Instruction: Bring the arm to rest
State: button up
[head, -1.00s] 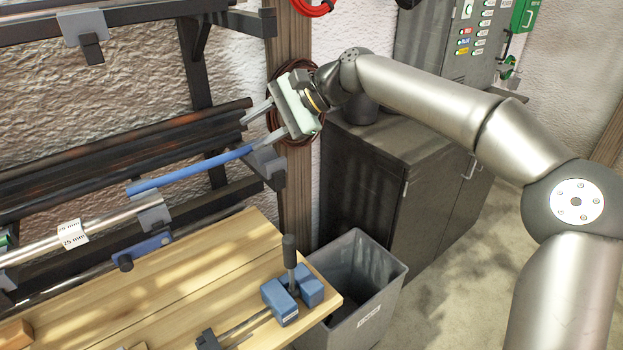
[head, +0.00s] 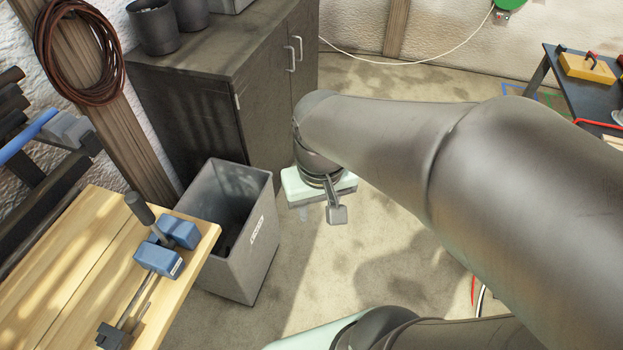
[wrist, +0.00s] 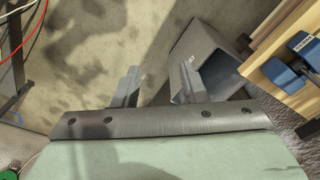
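My gripper (head: 320,208) hangs from my arm over the concrete floor, to the right of the grey bin, and points downward. In the wrist view my gripper (wrist: 158,80) has its two fingers apart, with only floor showing between them. It holds nothing. A blue lath (head: 27,135) lies on the wall rack at the left edge of the head view, well away from my gripper; only one end of it shows.
A grey bin (head: 263,262) stands beside the wooden bench (head: 75,245), which carries a blue clamp (head: 160,262). A dark cabinet (head: 190,120) stands behind. A dark table (head: 570,95) with a yellow item is at far right. Floor (head: 400,250) around my gripper is open.

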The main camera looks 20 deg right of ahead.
jog(key=s+d, duration=0.1)
jog(key=s+d+f, duration=0.1)
jog(key=s, duration=0.1)
jog(key=shift+f, duration=0.15)
jog(key=shift+c, duration=0.3)
dwell(1.2)
